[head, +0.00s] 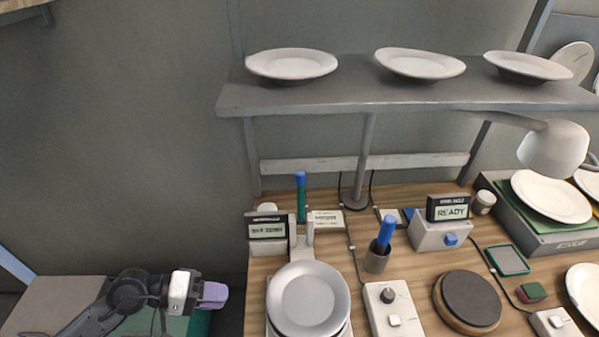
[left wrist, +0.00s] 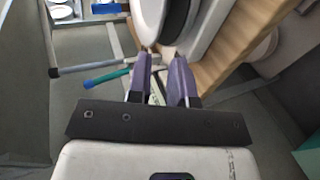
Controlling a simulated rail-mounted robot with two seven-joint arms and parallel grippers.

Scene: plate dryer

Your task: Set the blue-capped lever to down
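The likely blue-capped lever (head: 301,200) is a teal-green stick with a blue top. It stands upright at the back left of the wooden table, behind a small dark display. In the left wrist view, a teal stick with a blue end (left wrist: 107,78) lies beyond and left of the fingers, apart from them. My left gripper (head: 212,296) has purple fingers and is left of the table, in front of and below the lever. In the left wrist view, its fingertips (left wrist: 160,58) are apart with nothing held between them. My right gripper is out of view.
A control box with a knob (head: 390,310) and a round dark pad (head: 470,298) stand further right. A plate shelf (head: 400,92) hangs above.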

